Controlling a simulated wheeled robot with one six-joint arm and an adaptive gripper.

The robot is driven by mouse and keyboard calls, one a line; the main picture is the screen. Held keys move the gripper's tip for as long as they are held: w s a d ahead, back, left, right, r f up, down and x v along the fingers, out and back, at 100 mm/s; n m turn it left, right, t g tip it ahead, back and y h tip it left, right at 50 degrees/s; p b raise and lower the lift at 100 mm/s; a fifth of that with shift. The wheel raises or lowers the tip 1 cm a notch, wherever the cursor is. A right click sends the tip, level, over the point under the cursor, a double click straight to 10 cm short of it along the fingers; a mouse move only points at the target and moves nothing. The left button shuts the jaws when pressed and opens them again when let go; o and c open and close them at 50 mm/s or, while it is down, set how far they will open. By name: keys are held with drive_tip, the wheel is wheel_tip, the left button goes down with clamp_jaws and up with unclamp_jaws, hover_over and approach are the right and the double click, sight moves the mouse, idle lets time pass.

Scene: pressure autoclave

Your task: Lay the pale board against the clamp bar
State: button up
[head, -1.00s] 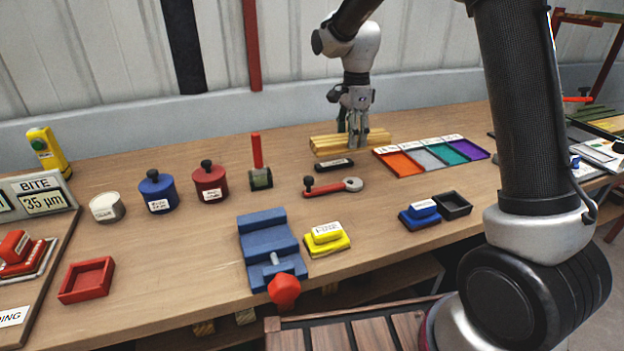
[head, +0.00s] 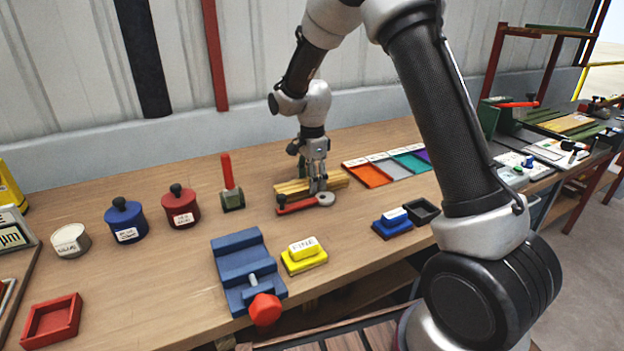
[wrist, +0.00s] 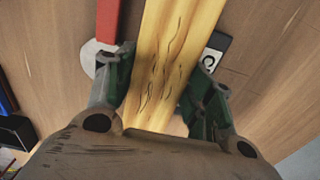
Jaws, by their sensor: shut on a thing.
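The pale board (head: 291,187) is yellowish wood with dark grain. My gripper (head: 318,186) is shut on it near the back of the bench. In the wrist view the board (wrist: 163,45) runs between the two green fingers of my gripper (wrist: 161,80) and fills the middle of the picture. A black label plate (wrist: 213,50) shows partly past its right edge. I cannot tell for sure how high the board is held. Long green bars (head: 550,115) lie at the far right bench, beside another pale slat (head: 566,124). I cannot tell which part is the clamp bar.
Blue stepped vise (head: 245,265), yellow FINE block (head: 304,262), blue block (head: 390,228) and coloured trays (head: 366,175) stand around. Red (head: 181,210) and blue (head: 125,225) pots are at left. Bare wood lies at front right of the wrench.

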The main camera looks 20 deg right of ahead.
drive_tip(key=shift+f, duration=0.25)
drive_tip(key=o, duration=1.2)
drive_tip(key=shift+c, duration=0.2)
wheel_tip(320, 180, up, 12)
drive_tip(key=r, duration=0.1)
drive_tip(key=s+d+r+n+t, duration=0.1)
drive_tip(key=s+d+r+n, duration=0.3)
drive_tip(key=s+d+r, duration=0.25)
drive_tip(key=s+d+r+n+t, duration=0.1)
drive_tip(key=s+n, duration=0.3)
drive_tip(key=s, duration=0.4)
drive_tip(key=s+d+n+t, duration=0.1)
drive_tip(key=s+d+n, duration=0.3)
drive_tip(key=s, duration=0.5)
drive_tip(key=s+d+r+n+t, duration=0.1)
drive_tip(key=s+d+n, duration=0.2)
drive_tip(key=s, duration=0.6)
drive_tip(key=shift+s+d+r+n, duration=0.2)
drive_tip(key=shift+s+r+n, duration=0.05)
drive_tip(key=shift+r+n, duration=0.15)
